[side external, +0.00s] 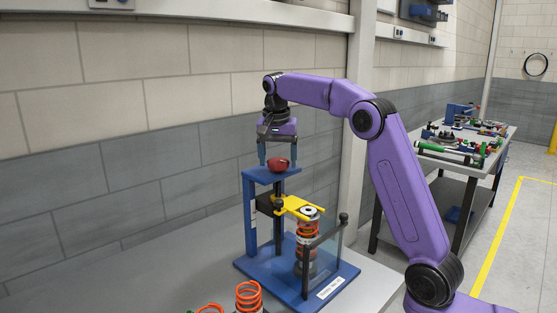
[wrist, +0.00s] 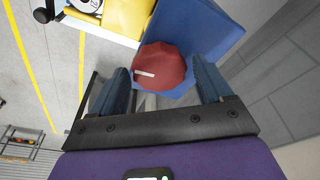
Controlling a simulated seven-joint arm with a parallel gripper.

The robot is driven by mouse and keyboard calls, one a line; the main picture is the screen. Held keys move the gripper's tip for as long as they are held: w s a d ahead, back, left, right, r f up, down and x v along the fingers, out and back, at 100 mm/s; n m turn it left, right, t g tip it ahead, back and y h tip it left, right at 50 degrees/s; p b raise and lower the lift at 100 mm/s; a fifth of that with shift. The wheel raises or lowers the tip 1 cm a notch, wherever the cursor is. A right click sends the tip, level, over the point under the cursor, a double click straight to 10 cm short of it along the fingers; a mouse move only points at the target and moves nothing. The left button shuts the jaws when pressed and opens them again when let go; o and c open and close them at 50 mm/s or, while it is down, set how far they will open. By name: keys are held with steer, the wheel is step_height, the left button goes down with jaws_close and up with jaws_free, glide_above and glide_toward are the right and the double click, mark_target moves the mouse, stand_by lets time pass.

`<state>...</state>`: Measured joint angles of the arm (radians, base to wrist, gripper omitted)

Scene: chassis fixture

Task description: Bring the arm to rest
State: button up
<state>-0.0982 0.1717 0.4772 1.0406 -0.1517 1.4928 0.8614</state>
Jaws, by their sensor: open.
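My purple arm reaches over a blue fixture (side external: 285,284) on the grey table. My gripper (side external: 278,163) points down above the fixture's raised blue platform (side external: 262,177). A dark red faceted knob-like part (side external: 280,164) rests on that platform, between or just below my fingertips. In the wrist view, my gripper (wrist: 165,85) has its two blue fingers apart, with the red part (wrist: 159,68) between them. A gap shows beside the right finger; whether the left finger touches the part is unclear.
A yellow clamp arm (side external: 298,207) sits over an orange spring (side external: 306,240) on the fixture, beside a clear panel (side external: 328,247). More orange springs (side external: 248,296) stand at the table's front. A workbench with tools (side external: 460,140) stands behind at right. The wall is close behind the fixture.

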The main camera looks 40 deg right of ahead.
steer(key=shift+m, duration=1.3)
steer(key=shift+g, duration=0.3)
steer(key=c, duration=1)
steer(key=n, duration=0.4)
steer(key=shift+t, duration=0.4)
steer(key=n+y, duration=0.1)
steer(key=n, duration=0.3)
steer(key=shift+n, duration=0.3)
steer(key=n+y, duration=0.1)
steer(key=n, duration=0.3)
steer(key=shift+t, duration=0.3)
steer(key=n, duration=0.4)
steer(key=shift+n+y, duration=0.3)
steer(key=shift+y, duration=0.1)
